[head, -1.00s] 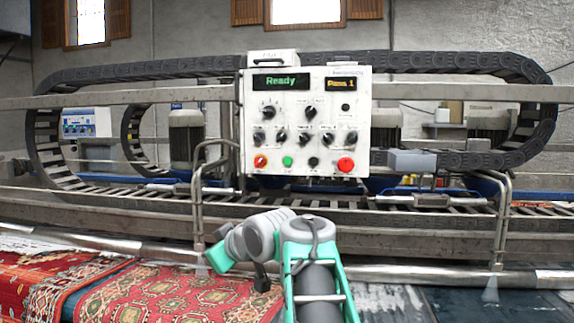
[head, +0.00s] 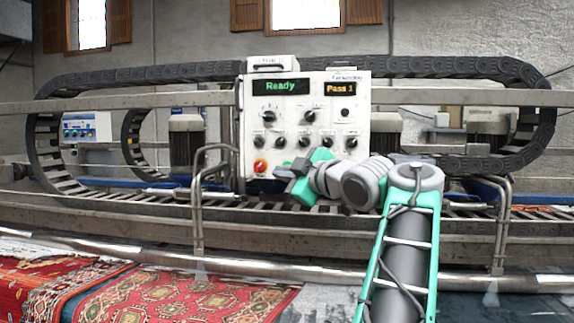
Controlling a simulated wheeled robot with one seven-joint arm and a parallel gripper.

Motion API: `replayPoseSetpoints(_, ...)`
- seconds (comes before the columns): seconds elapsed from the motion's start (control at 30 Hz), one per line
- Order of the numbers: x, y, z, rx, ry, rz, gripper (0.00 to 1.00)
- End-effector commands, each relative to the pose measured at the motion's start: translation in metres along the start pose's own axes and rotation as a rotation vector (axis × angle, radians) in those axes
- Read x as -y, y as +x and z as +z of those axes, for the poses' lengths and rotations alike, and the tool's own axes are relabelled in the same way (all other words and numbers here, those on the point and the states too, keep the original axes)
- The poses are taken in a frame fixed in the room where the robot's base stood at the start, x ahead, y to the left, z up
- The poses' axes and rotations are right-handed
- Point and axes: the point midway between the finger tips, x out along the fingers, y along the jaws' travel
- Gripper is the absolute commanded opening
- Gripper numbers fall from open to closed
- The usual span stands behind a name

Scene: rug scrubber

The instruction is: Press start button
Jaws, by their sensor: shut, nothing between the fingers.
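The white control panel (head: 255,115) faces me in the middle of the head view. Its left display (head: 281,87) reads "Ready" and its right display (head: 341,89) reads "Pass 1". A red-orange switch (head: 260,167) shows at the panel's lower left. My gripper (head: 281,172) is shut and empty in front of the lower button row, just right of that switch. It points left toward the panel. The green button and the large red button of that row are hidden behind my gripper and arm. I cannot tell whether the gripper touches the panel.
Several black knobs (head: 305,143) sit above the button row. A bent metal rail (head: 198,200) stands left of the panel and another stands at the right. Patterned red rugs (head: 190,295) lie at the lower left.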

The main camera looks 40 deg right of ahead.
Motion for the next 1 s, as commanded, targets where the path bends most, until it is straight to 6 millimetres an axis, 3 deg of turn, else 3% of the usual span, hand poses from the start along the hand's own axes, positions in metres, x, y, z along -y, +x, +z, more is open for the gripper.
replayPoseSetpoints(0.5,-0.037,0.049,0.033,0.0,0.002,-0.001,0.0)
replayPoseSetpoints(1.0,-0.038,0.053,0.038,0.0,0.0,0.0,0.0)
